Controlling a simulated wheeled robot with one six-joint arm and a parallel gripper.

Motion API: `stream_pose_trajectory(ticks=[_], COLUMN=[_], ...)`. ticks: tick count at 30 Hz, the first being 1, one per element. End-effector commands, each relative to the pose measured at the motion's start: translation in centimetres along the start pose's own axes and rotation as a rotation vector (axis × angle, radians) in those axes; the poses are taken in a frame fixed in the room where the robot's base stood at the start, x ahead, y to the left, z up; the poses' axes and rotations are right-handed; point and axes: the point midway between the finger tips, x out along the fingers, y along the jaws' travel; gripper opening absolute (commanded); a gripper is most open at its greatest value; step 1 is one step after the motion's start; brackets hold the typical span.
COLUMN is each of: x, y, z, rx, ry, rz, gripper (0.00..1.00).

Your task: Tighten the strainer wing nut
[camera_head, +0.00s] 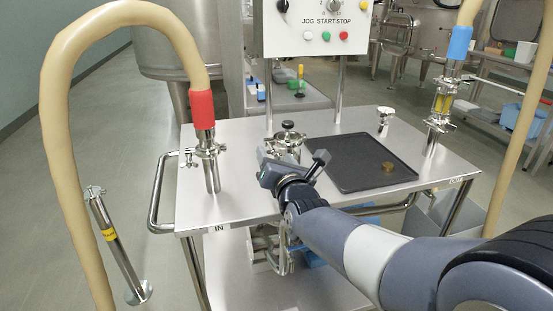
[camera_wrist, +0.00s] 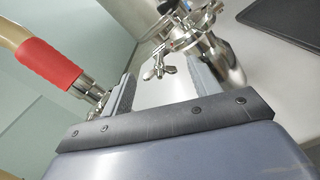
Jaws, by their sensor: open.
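The strainer is a steel pot with a dark knob on its lid (camera_head: 288,142), standing upright on the steel table. The strainer also shows in the wrist view (camera_wrist: 232,65), at the upper right. The steel wing nut (camera_wrist: 158,65) sticks out from the strainer's clamp. In that view it shows in the gap between my fingers, seemingly just beyond the tips and untouched. My gripper (camera_wrist: 162,80) is open and empty. In the head view my gripper (camera_head: 292,164) is in front of the strainer, hiding its lower part. I cannot make out the wing nut there.
A red-cuffed hose joint (camera_head: 202,115) stands at the table's left, near my gripper's left side in the wrist view. A blue-cuffed sight-glass pipe (camera_head: 443,100) and a control box (camera_head: 318,28) stand behind.

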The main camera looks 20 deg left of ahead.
Motion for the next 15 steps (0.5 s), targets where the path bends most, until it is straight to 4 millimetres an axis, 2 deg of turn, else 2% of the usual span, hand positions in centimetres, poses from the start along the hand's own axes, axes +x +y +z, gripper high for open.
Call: stream_pose_trajectory(ticks=[2, 15], x=[-0.01, -0.03], y=[0.0, 0.01], z=[0.0, -0.01], rx=[0.0, 0.0], ry=[0.0, 0.0], rz=[0.0, 0.0], gripper=[0.57, 0.21])
